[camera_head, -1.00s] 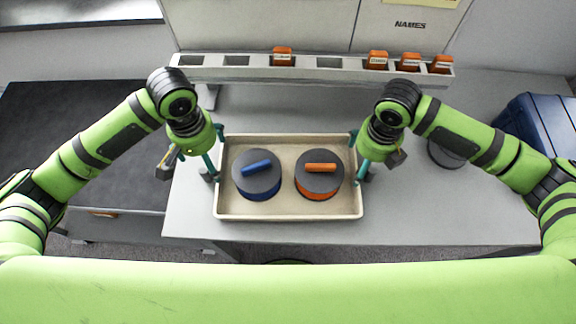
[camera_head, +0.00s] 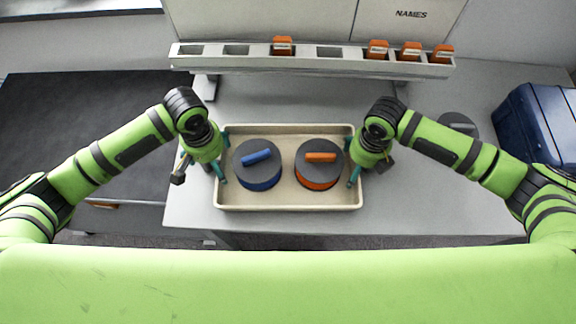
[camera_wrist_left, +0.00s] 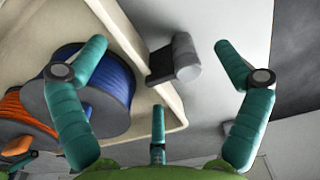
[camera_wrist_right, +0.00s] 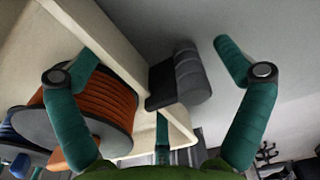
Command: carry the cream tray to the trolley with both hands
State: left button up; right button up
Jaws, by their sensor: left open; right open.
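The cream tray (camera_head: 288,202) lies on the grey worktop and holds a blue spool (camera_head: 258,178) and an orange spool (camera_head: 318,178), both with dark tops. My left gripper (camera_head: 220,162) is open at the tray's left end. In the left wrist view its fingers (camera_wrist_left: 160,48) spread either side of a grey-and-black handle (camera_wrist_left: 178,58). My right gripper (camera_head: 358,164) is open at the right end. In the right wrist view its fingers (camera_wrist_right: 158,50) spread either side of a similar handle (camera_wrist_right: 182,74). Neither gripper visibly closes on its handle.
A dark-topped surface (camera_head: 60,120) stands at the left; I cannot tell whether it is the trolley. A slotted rack (camera_head: 310,64) with several orange cards runs behind the tray. A blue case (camera_head: 540,125) and a dark round object (camera_head: 458,124) are at the right.

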pick_arm(q)
jog(key=c, duration=1.7)
pick_arm(e)
jog(key=c, duration=1.7)
pick_arm(q)
jog(key=shift+r, duration=0.25)
pick_arm(e)
jog(key=shift+r, duration=0.2)
